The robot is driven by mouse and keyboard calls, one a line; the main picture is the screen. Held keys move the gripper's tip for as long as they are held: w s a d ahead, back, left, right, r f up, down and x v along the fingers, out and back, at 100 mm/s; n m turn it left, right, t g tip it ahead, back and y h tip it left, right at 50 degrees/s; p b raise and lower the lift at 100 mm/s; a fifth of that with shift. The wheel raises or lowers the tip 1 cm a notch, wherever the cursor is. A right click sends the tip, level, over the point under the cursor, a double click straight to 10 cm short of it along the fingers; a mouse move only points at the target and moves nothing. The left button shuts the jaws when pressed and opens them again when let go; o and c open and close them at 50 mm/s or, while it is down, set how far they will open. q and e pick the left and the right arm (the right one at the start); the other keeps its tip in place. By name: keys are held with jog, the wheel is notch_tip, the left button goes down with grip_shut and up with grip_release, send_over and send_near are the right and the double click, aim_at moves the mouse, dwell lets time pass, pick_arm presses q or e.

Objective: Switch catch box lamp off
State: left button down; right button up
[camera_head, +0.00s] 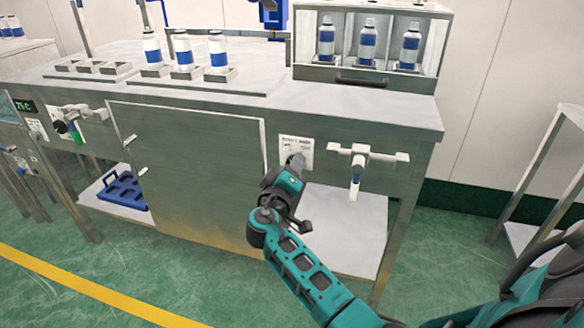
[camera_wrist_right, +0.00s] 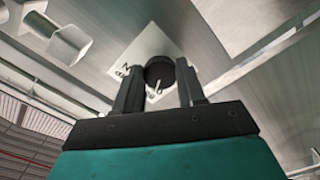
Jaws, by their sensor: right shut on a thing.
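My right gripper (camera_head: 294,165) is at the bench's front panel, just below a white label (camera_head: 297,146) whose print is too small to read. In the right wrist view the gripper (camera_wrist_right: 160,82) has its two fingers on either side of a dark round knob (camera_wrist_right: 158,70) and is shut on it. A short pale pointer shows below the knob's dark top. The label (camera_wrist_right: 138,52) lies behind the knob. In the head view the gripper hides the knob. My left gripper is not in view.
A clear-fronted cabinet (camera_head: 366,76) with bottles stands on the bench top (camera_head: 270,100). Pale valve-like fittings (camera_head: 356,157) stick out right of the gripper. Another dark knob (camera_head: 62,126) sits at far left. A closed door (camera_head: 190,180) is left of my arm. A blue crate (camera_head: 122,190) lies on the lower shelf.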

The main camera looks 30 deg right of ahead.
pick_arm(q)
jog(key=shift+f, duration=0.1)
pick_arm(e)
jog(key=shift+r, duration=0.1)
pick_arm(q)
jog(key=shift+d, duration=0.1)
pick_arm(e)
jog(key=o, duration=1.1)
jog(key=shift+c, duration=0.2)
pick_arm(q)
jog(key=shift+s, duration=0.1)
